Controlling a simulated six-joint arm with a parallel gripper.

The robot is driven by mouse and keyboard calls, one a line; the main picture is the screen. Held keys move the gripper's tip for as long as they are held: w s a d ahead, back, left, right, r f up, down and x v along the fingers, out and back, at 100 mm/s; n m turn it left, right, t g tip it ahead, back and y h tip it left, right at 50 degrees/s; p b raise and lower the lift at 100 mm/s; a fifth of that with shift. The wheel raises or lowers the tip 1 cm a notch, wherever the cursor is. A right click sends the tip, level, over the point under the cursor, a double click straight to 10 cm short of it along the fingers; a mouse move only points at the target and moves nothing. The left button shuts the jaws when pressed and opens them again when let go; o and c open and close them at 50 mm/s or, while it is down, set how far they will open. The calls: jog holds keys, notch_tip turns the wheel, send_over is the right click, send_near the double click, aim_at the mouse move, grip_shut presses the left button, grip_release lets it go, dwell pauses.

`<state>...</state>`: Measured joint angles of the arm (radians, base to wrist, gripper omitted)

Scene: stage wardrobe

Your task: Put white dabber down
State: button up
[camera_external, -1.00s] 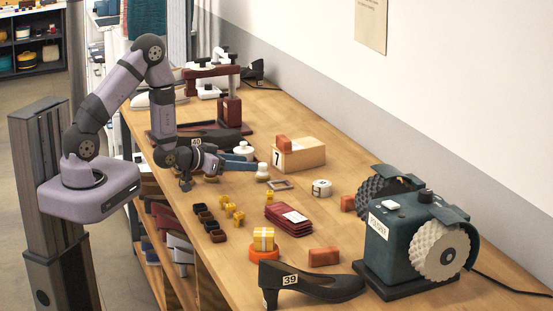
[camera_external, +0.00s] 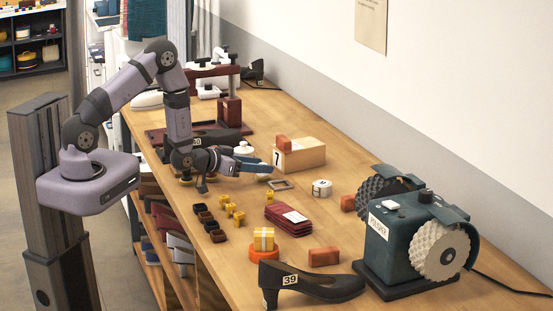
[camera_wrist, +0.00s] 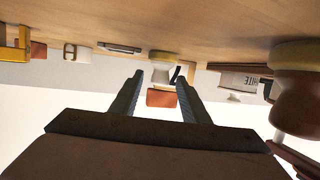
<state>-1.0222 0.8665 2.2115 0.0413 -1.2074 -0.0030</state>
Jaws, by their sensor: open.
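The white dabber (camera_wrist: 163,66) stands on the table in the wrist view, which shows the table upside down. It has a pale body and a yellowish pad against the tabletop. My gripper (camera_wrist: 161,82) is open, with one finger to each side of the dabber in that view. I cannot tell whether either finger touches it. In the external view my gripper (camera_external: 262,166) is low over the table, and its fingers mostly hide the dabber.
A wooden box (camera_external: 303,155) tagged 7 with an orange block (camera_external: 283,143) stands just beyond. A brown-handled dabber (camera_wrist: 300,95) is close at right in the wrist view, near a WHITE label (camera_wrist: 258,82). A grey frame (camera_external: 281,184) and white roll (camera_external: 321,188) lie nearby.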

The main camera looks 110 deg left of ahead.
aim_at(257, 176)
jog(key=shift+c, duration=0.3)
grip_shut()
jog(key=shift+r, duration=0.15)
notch_tip(257, 176, up, 10)
jog(key=b, duration=0.1)
dwell(0.5)
